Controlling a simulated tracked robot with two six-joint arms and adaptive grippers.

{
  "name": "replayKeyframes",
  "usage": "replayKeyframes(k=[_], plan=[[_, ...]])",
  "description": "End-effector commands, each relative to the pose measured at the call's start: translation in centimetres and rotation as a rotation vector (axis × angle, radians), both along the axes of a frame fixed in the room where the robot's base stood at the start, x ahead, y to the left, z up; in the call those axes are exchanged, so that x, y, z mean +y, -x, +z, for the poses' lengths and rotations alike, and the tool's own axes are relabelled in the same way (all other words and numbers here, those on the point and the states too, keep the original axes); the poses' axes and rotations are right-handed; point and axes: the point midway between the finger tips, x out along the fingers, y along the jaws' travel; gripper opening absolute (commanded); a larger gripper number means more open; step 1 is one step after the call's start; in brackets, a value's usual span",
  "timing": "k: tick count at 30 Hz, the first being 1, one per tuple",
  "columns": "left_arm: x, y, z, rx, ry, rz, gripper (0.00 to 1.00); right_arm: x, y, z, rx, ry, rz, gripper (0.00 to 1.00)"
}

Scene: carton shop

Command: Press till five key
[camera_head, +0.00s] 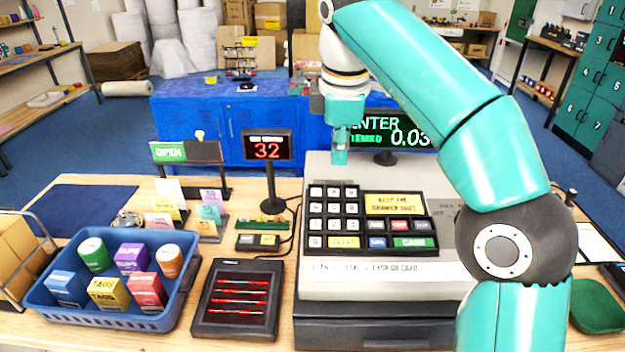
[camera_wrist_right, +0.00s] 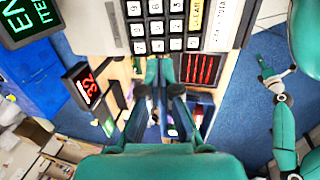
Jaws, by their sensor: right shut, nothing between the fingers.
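The till (camera_head: 385,270) stands on the counter with a dark keypad of white-marked number keys. The five key (camera_head: 333,208) is in the middle of the number block; it also shows in the right wrist view (camera_wrist_right: 156,27). My right gripper (camera_head: 340,158) points down above the far left part of the till, beyond the keypad and apart from the keys. In the wrist view, its shut, empty fingers (camera_wrist_right: 159,68) lie beside the keypad's edge. My left arm shows at the right of the wrist view, its gripper (camera_wrist_right: 263,68) too small to read.
A blue crate (camera_head: 185,300) of small boxes and cans and a black scanner (camera_head: 238,298) stand left of the till. A red "32" display (camera_head: 268,148) and price cards stand behind them. A green customer display (camera_head: 395,132) rises behind the till, partly hidden by my arm.

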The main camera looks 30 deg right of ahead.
Motion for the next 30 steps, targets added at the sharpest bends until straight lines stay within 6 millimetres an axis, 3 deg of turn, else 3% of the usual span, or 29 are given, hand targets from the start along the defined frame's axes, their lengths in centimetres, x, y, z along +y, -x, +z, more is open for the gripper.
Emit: replayKeyframes(k=[5,17,23,30], plan=[[0.0,0.1,0.1,0.003,0.001,-0.001,0.40,0.0,0.4,0.7,0.001,0.001,0.008,0.00],[0.0,0.1,-0.3,0.002,0.000,-0.001,0.40,0.2,0.1,0.0,0.004,0.002,0.012,0.00],[0.0,0.1,-1.6,0.002,0.000,-0.001,0.40,-0.1,-0.3,-2.5,0.004,0.002,0.012,0.00],[0.0,0.1,-3.3,0.002,0.000,-0.001,0.40,-0.7,-1.1,-7.3,0.006,0.002,0.011,0.00]])
